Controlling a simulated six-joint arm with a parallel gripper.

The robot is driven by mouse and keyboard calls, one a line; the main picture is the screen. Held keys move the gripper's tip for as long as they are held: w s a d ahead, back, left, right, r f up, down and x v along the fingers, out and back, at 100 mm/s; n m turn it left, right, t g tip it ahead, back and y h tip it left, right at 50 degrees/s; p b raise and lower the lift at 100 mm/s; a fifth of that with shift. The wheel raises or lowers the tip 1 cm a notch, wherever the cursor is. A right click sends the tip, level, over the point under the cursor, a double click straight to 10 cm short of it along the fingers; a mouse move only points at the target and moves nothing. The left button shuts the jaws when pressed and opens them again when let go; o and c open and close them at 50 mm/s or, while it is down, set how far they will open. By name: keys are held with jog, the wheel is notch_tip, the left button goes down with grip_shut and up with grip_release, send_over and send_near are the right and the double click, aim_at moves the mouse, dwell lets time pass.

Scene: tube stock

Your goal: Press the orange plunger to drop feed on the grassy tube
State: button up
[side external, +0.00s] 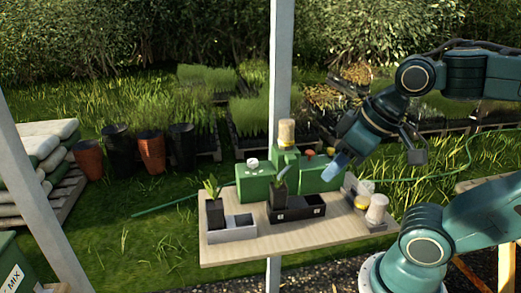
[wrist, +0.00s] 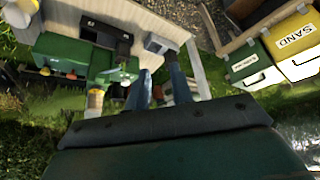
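A green dispenser (side external: 256,183) stands at the back of the table, with a white knob (side external: 252,163) on its left part. An orange knob (side external: 309,154), which looks like the plunger, tops its right part. A dark tube with a thin green plant (side external: 279,194) stands at the dispenser's middle, by the black tray (side external: 313,206). Another dark tube with leaves (side external: 214,211) stands at the grey tray (side external: 239,230). My gripper (side external: 336,168) hangs above the table's right side, right of the orange knob and apart from it. In the wrist view its fingers (wrist: 158,78) are spread and nothing shows held.
A cream-coloured jar (side external: 286,133) rises above the dispenser. A pale container (side external: 376,209) and a yellow-banded one lie or stand at the table's right end. A white post (side external: 281,60) rises behind the table.

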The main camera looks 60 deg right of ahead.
grip_shut()
dwell(1.4)
